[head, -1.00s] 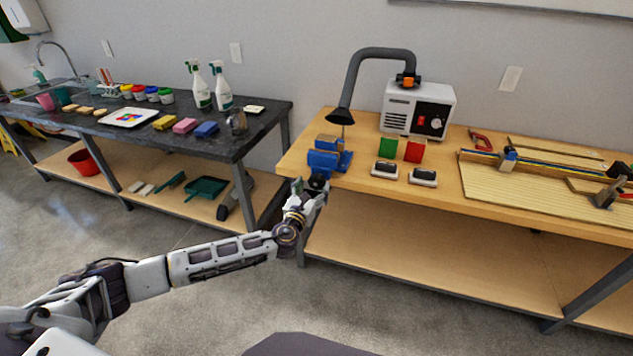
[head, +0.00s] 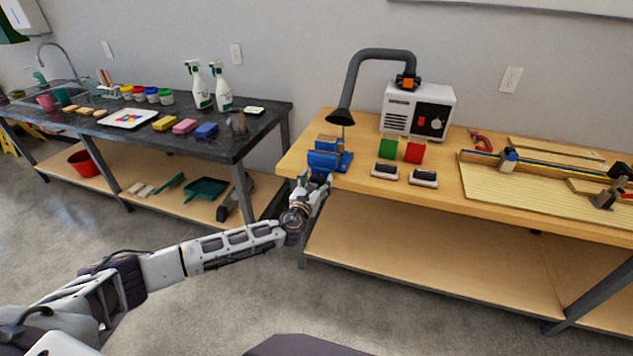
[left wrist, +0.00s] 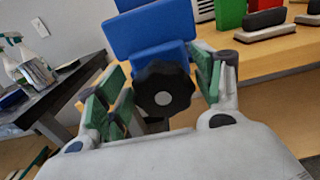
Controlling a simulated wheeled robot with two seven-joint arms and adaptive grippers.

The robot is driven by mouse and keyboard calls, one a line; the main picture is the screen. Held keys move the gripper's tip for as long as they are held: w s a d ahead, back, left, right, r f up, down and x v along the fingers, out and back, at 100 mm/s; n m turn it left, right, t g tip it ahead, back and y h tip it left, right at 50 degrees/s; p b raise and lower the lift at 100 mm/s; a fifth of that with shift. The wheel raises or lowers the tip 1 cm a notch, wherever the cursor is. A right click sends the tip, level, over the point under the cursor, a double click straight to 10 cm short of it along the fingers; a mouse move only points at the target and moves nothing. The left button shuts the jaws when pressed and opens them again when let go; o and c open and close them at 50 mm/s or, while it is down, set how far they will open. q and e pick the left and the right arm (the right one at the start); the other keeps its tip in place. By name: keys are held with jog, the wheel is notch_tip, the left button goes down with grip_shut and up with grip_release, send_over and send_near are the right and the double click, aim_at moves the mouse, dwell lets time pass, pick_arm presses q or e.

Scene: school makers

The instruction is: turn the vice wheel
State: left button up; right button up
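The blue vice (head: 326,160) stands at the left front corner of the wooden workbench. Its black lobed wheel (left wrist: 163,89) with a grey centre faces the camera in the left wrist view, in front of the blue vice body (left wrist: 148,38). My left gripper (head: 314,180) is at the front of the vice. In the left wrist view its green-padded fingers (left wrist: 160,95) are spread, one on each side of the wheel. Gaps seem to show between pads and wheel; contact is not clear. My right gripper is not in view.
A fume extractor hose (head: 347,90) hangs just behind the vice. Green (head: 388,148) and red (head: 414,151) blocks and two black-topped erasers (head: 384,170) stand to the right. The workbench edge (head: 370,190) runs beside my left gripper. A dark sink counter (head: 225,145) is at the left.

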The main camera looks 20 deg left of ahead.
pick_arm(q)
jog(key=c, duration=0.6)
